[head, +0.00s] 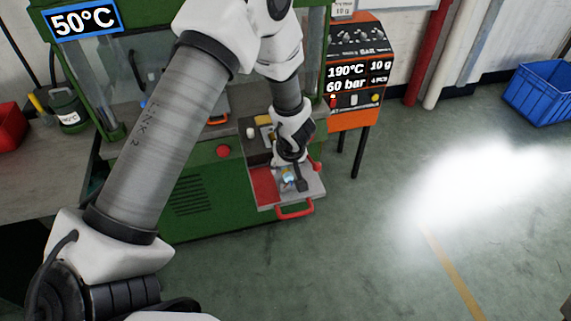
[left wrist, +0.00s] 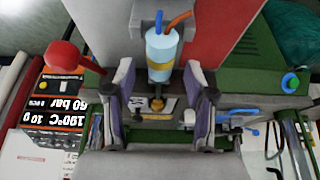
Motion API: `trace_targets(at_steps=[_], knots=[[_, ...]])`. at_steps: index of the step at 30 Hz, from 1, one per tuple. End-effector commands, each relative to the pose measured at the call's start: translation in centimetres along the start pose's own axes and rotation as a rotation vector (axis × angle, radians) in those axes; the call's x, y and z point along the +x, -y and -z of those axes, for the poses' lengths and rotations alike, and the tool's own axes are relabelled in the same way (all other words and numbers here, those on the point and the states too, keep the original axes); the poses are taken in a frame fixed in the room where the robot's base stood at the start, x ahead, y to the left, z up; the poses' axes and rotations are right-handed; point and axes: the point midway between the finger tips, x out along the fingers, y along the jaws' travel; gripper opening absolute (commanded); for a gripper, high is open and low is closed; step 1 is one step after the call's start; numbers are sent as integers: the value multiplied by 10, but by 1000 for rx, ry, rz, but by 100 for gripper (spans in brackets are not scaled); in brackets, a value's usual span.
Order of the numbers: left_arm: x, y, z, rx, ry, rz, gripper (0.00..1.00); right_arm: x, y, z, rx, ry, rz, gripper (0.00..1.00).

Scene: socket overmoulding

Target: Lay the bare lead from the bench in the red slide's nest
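The lead shows in the left wrist view as a light blue cylinder (left wrist: 160,50) with an orange and a blue wire at its top end and a yellow band at its lower end. A small bluish patch of it (head: 288,178) shows in the head view at the slide. The slide has a red plate (head: 264,187) and a grey part (head: 312,190), with a red front handle (head: 295,209). My left gripper (left wrist: 161,105) is open, with gaps between its fingers and the cylinder. In the head view my left gripper (head: 297,180) is over the slide. My right gripper is out of view.
The green machine (head: 200,200) stands around and behind the slide. An orange control cabinet (head: 350,100) is to its right. A red ball knob (left wrist: 62,54) sticks up beside the slide. A blue crate (head: 540,92) stands at far right. The floor in front is clear.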

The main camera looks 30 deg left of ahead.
Motion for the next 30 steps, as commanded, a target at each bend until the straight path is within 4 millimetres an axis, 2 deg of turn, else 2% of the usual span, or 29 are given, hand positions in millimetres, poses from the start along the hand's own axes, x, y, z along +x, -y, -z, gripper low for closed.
trace_targets(at_steps=[4, 7, 15, 19, 23, 30], knots=[[-3, 0, 0, 0, -1, -1, 55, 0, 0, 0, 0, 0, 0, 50], [-15, -1, 1, 0, -2, -2, 55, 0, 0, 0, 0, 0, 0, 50], [-84, -1, 1, -1, -4, -3, 55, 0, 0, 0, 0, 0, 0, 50], [-108, 0, 1, -1, -3, -1, 55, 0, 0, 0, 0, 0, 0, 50], [-119, 0, 0, 1, -1, 0, 55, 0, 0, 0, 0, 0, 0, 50], [-120, 0, 0, 1, 0, 0, 55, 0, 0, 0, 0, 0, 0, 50]])
